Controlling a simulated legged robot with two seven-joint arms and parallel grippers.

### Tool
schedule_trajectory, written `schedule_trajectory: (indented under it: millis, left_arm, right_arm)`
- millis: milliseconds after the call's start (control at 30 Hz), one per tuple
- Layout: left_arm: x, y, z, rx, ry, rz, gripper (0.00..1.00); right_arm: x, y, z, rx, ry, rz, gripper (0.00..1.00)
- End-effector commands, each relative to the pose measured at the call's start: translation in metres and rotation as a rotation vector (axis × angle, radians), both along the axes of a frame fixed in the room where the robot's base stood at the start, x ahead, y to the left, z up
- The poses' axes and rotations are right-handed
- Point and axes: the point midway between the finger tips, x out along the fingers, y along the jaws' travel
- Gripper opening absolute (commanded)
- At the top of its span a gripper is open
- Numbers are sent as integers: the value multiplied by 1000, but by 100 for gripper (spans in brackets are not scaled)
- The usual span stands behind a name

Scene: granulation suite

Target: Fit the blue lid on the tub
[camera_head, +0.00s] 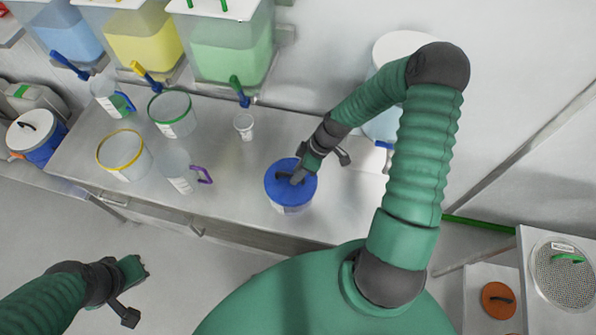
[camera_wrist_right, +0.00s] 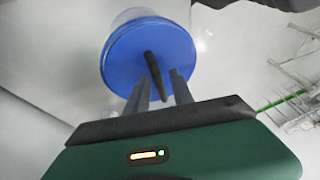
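The blue lid (camera_head: 283,172) is a round disc with a dark bar handle (camera_wrist_right: 153,72). It lies over the mouth of the clear tub (camera_head: 291,209) near the bench's front edge. It looks about level; whether it is fully seated I cannot tell. My right gripper (camera_head: 297,176) is above the lid. In the right wrist view, its two fingers (camera_wrist_right: 160,90) stand on either side of the handle, with a gap showing. My left gripper (camera_head: 142,270) hangs in front of the bench, away from the lid; its finger gap is not clear.
On the steel bench (camera_head: 230,195) stand a green-rimmed tub (camera_head: 172,117), a yellow-rimmed tub (camera_head: 124,157), a purple-handled jug (camera_head: 178,172) and a small cup (camera_head: 244,124). Coloured bins with taps hang behind. A large clear container (camera_head: 384,126) stands right, behind my right arm.

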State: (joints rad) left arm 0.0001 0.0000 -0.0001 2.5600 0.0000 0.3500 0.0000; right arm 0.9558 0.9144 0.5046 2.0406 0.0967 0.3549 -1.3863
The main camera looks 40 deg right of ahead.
Motion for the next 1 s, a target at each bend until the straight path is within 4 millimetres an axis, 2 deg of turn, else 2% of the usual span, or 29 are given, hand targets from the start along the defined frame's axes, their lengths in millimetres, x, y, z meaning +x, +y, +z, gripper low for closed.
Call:
schedule_trajectory:
  millis: [333,467,567,900,1000]
  left_arm:
    - [0,0,0,0,0,0,0]
    - [0,0,-3,0,0,0,0]
    - [0,0,-7,0,0,0,0]
    - [0,0,-17,0,0,0,0]
    - [0,0,-18,0,0,0,0]
  right_arm:
    - [0,-1,1,-1,0,-1,37]
    - [-1,-7,11,-3,-4,-4,37]
    - [-5,-17,30,-6,-4,-5,37]
    - [-19,-56,119,-5,-2,-5,37]
    - [-22,-63,136,-3,0,-3,37]
